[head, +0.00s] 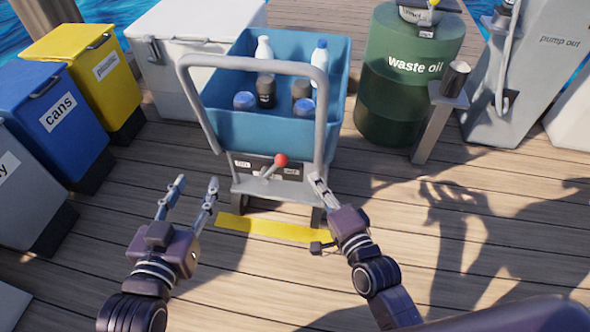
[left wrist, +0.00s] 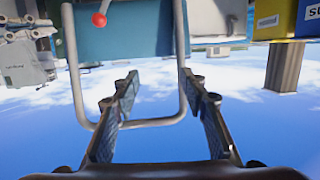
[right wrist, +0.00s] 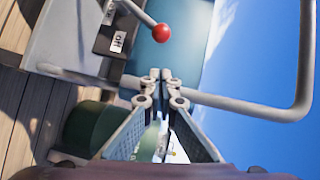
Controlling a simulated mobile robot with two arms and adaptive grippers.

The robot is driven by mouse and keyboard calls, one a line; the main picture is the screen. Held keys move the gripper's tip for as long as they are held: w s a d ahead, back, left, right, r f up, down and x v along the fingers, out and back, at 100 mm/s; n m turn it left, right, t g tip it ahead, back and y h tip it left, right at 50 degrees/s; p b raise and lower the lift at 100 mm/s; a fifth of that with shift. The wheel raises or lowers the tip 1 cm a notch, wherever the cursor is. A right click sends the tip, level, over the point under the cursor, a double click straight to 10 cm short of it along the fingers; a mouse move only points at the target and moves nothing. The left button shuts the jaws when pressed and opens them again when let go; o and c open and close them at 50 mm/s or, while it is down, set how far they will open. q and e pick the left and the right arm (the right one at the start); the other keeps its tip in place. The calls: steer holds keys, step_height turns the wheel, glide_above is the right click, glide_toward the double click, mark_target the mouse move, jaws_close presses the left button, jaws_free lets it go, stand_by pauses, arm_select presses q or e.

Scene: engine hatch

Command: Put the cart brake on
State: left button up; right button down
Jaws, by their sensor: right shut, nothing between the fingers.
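The cart (head: 290,130) has a blue bin and a grey tube handle (head: 245,62). Its brake lever with a red knob (head: 281,160) stands on a front panel with small labels and leans right in the head view. The knob also shows in the left wrist view (left wrist: 99,19) and the right wrist view (right wrist: 161,32), where one label (right wrist: 118,41) reads "off". My right gripper (head: 317,178) is shut and empty, right of the lever beside the handle's right leg, apart from the knob. My left gripper (head: 196,184) is open and empty, left of the cart front.
Bottles (head: 264,52) stand in the bin. A yellow strip (head: 270,229) lies on the deck before the cart. Blue (head: 45,110) and yellow (head: 90,75) bins stand left, a white chest (head: 190,30) behind. A green waste oil drum (head: 405,100) and small stand (head: 437,120) are right.

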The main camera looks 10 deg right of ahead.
mark_target(275, 167)
arm_select(q)
step_height(275, 167, up, 14)
steer(key=d+t+h+b, duration=0.1)
steer(key=t+h+b, duration=0.1)
steer(key=t, duration=0.5)
steer(key=shift+s+d+f, duration=0.2)
steer(key=shift+s+d, duration=0.05)
steer(key=shift+s, duration=0.2)
arm_select(e)
steer(key=w+a+f, duration=0.1)
steer(key=w+a, duration=0.3)
steer(key=w, duration=0.2)
steer(key=shift+a, duration=0.2)
arm_select(q)
steer(key=shift+f, duration=0.1)
